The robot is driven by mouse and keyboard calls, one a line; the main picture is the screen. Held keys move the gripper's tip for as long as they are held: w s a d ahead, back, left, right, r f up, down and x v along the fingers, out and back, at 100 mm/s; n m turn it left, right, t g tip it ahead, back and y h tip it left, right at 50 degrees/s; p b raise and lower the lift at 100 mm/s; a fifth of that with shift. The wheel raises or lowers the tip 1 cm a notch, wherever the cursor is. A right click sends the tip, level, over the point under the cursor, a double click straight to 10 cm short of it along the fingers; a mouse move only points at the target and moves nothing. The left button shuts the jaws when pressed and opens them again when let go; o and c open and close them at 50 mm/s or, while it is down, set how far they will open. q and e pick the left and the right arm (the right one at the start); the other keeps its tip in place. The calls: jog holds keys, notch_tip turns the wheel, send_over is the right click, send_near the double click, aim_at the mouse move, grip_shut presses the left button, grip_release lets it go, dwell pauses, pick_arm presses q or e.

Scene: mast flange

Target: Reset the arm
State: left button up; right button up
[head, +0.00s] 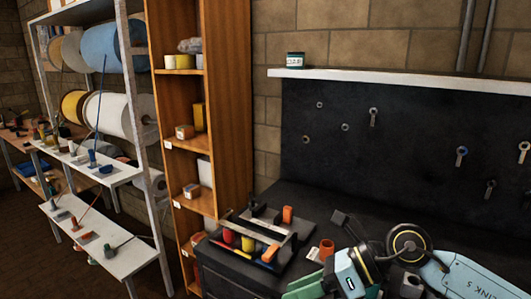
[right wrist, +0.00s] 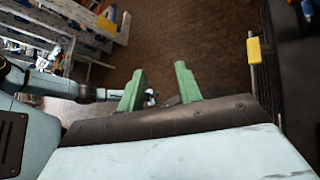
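My right arm comes in from the lower right of the head view, bent, with its blue-grey link (head: 465,277) over the dark bench. The green fingers of my right gripper show at the bottom edge there, partly cut off. In the right wrist view the right gripper (right wrist: 159,78) has its two green fingers well apart, with nothing held between them. Brown floor and some parts farther off show past the fingers. My left gripper is not seen in the head view.
A dark pegboard (head: 415,125) stands behind. A wooden shelf (head: 228,100) and a spool rack (head: 143,190) stand left. Floor is open at lower left.

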jog(key=s+a+r+m+t+y, duration=0.1)
jog(key=a+r+m+t+y, duration=0.1)
jog(key=a+r+m+y, duration=0.3)
jog(key=w+d+r+m+t, duration=0.3)
jog(key=d+r+m+t, duration=0.15)
jog(key=m+t, duration=0.8)
jog(key=s+d+f+m+h, duration=0.3)
jog(key=d+f+m+h, duration=1.25)
jog(key=m, duration=0.75)
jog(key=s+f+m+g+h, duration=0.2)
jog(key=s+f+m+g, duration=0.3)
jog(key=s+f+g, duration=0.95)
jog(key=s+d+f+t, duration=0.1)
jog(key=s+f, duration=0.3)
jog(key=f, duration=0.9)
jog(key=s+f+t, duration=0.1)
jog(key=s+f, duration=0.3)
jog(key=f, duration=0.9)
jog(key=s+d+f+g+b, duration=0.1)
jog(key=s+d+f, duration=0.2)
jog(key=s+f, duration=1.1)
jog(key=shift+s+f, duration=0.4)
jog(key=shift+s, duration=0.45)
